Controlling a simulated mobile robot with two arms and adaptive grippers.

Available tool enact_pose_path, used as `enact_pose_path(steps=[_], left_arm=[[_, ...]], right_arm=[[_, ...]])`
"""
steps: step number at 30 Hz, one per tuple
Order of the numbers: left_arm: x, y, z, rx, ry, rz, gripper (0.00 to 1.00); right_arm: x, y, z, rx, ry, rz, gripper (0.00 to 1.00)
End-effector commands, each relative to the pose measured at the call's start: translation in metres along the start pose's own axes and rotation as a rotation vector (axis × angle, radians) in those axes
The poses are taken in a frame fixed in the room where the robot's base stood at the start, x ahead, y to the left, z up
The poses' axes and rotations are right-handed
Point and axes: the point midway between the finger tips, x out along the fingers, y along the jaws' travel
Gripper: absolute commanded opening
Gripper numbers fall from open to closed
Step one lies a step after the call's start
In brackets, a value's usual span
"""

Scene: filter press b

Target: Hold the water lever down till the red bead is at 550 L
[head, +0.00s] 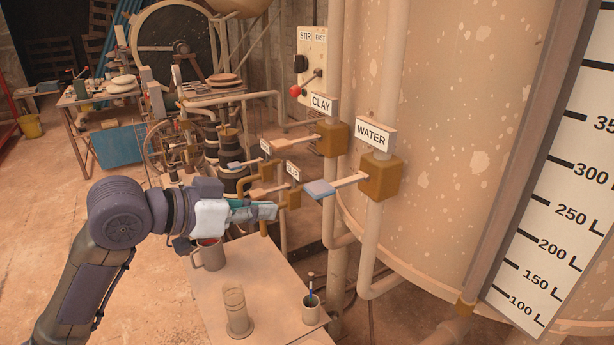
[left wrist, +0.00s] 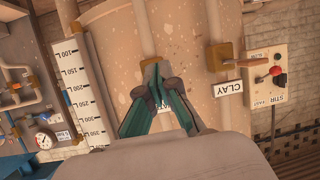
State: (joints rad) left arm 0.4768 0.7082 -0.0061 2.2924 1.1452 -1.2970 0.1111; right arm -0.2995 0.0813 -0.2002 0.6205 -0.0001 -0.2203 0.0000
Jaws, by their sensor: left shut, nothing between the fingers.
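The water lever (head: 320,188) has a flat blue end and a pale arm that runs out from a brown valve box (head: 380,177) under the WATER sign (head: 371,134). It is near level, its blue end a little lower. My left gripper (head: 276,211) is shut and empty, left of and slightly below the blue end in the head view, apparently apart from it. In the left wrist view its closed fingertips (left wrist: 154,70) cover the middle, and the lever cannot be made out. The litre scale (head: 555,235) shows low marks up to about 350. The 550 mark and red bead are not in view.
The CLAY lever (head: 290,147) and lower slip levers (head: 270,190) stand close by on the left. A small table (head: 265,285) below bears a mug (head: 208,255), a clear glass (head: 236,310) and a cup (head: 312,308). The large tank (head: 460,130) stands behind the pipes.

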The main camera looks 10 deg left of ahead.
Motion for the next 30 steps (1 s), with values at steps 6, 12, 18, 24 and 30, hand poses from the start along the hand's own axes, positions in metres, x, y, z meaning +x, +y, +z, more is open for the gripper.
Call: enact_pose_path(steps=[6, 12, 18, 24, 30], left_arm=[[-0.049, 0.013, -0.076, 0.071, 0.115, 0.067, 0.0], [-0.062, 0.019, -0.092, 0.083, 0.141, 0.091, 0.0], [-0.061, 0.019, -0.091, 0.082, 0.14, 0.091, 0.0], [-0.051, 0.02, -0.094, 0.081, 0.141, 0.093, 0.0], [-0.016, 0.025, -0.101, 0.08, 0.141, 0.096, 0.0]], right_arm=[[0.0, 0.001, 0.0, 0.001, -0.001, 0.002, 0.4], [0.0, 0.001, 0.001, 0.001, -0.001, 0.001, 0.4], [-0.001, 0.001, 0.001, 0.001, -0.001, 0.001, 0.4], [-0.005, 0.001, 0.0, 0.001, -0.001, 0.001, 0.4], [-0.018, -0.001, -0.001, 0.001, -0.001, -0.001, 0.4]])
